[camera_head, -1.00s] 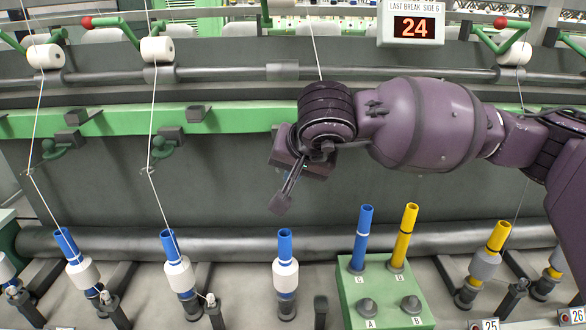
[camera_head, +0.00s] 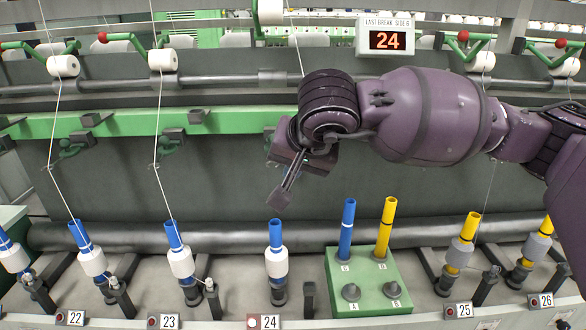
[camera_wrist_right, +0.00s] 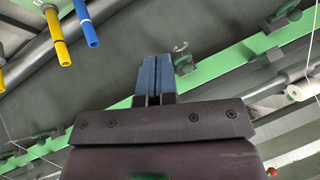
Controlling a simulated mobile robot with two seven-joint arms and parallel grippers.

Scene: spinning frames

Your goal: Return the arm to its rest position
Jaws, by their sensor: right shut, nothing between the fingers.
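My purple right arm comes in from the right in the head view and is raised in front of the machine. Its gripper (camera_head: 283,198) points down and left, above the row of bobbins, and touches nothing. In the right wrist view the two blue-grey fingers (camera_wrist_right: 154,80) lie together with nothing between them. My left gripper is in neither view.
Below the gripper, a bobbin (camera_head: 276,262) stands at position 24. A green stand (camera_head: 345,300) holds a blue tube (camera_head: 347,228) and a yellow tube (camera_head: 387,227). More bobbins stand on both sides. A green rail (camera_head: 235,120) and a display (camera_head: 384,40) reading 24 are behind.

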